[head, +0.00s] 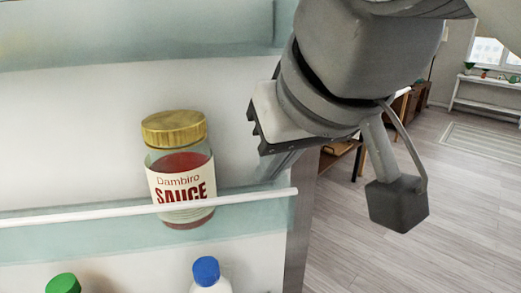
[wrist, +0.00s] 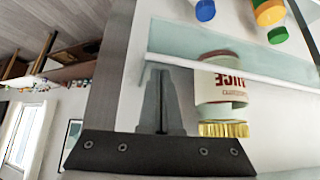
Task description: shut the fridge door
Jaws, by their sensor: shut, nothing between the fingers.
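The inner side of the fridge door (head: 70,110) fills the left of the head view, its free edge (head: 298,240) running down near the middle. A jar of sauce (head: 180,175) with a gold lid stands in a door shelf with a white rail (head: 90,214). My gripper (head: 278,168) is shut and empty, at the door's inner face near that edge, right of the jar. In the wrist view, which is upside down, the closed fingers (wrist: 160,75) point at the shelf beside the jar (wrist: 222,95). Whether they touch the door I cannot tell.
Bottles with green (head: 62,284) and blue (head: 206,270) caps stand in the shelf below. Another shelf (head: 130,35) is above. Beyond the door edge lies open wooden floor (head: 450,220), with a wooden unit (head: 345,155) and a white bench (head: 490,95) farther back.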

